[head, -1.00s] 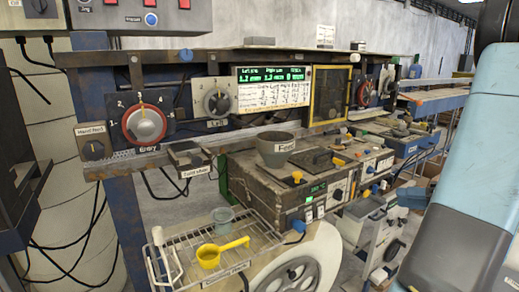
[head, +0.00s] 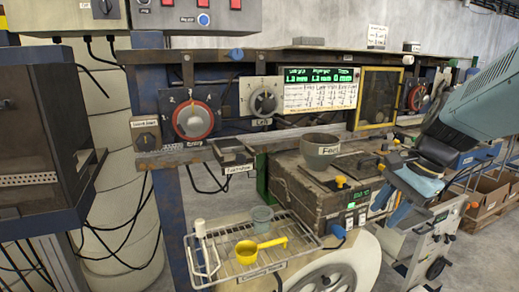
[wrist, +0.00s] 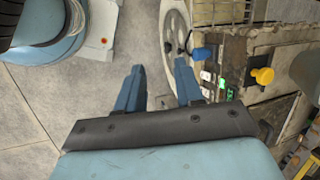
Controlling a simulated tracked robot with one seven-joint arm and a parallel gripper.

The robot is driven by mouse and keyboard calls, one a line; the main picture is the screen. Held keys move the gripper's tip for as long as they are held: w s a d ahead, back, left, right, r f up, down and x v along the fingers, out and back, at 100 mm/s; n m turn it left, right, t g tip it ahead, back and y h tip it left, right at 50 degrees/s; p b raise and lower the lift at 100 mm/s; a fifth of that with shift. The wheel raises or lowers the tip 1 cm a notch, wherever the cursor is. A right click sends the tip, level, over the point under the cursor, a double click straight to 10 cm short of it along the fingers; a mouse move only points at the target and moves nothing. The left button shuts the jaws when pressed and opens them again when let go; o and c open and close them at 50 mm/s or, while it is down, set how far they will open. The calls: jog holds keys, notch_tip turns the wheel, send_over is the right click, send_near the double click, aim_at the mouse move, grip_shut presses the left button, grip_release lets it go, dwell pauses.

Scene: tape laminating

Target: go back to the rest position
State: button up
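My gripper (wrist: 157,78) shows in the wrist view with its two blue fingers apart and nothing between them. In the head view my gripper (head: 402,208) points downward at the right, in front of the right part of the machine. The fingers hang over or in front of the floor and the machine's side; the exact gap to the machine cannot be told.
The machine box (head: 322,192) carries a grey feed cup (head: 320,151) and yellow knobs. Cardboard boxes (head: 487,190) stand at the right. Floor shows left of the fingers in the wrist view.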

jog(key=s+a+r+n+t+h, duration=0.3)
jog(key=s+r+n, duration=0.1)
jog(key=n, duration=0.8)
jog(key=shift+r+t+h, duration=0.3)
jog(key=shift+r+t, duration=0.05)
jog(key=shift+t, duration=0.05)
jog(key=shift+a, duration=0.15)
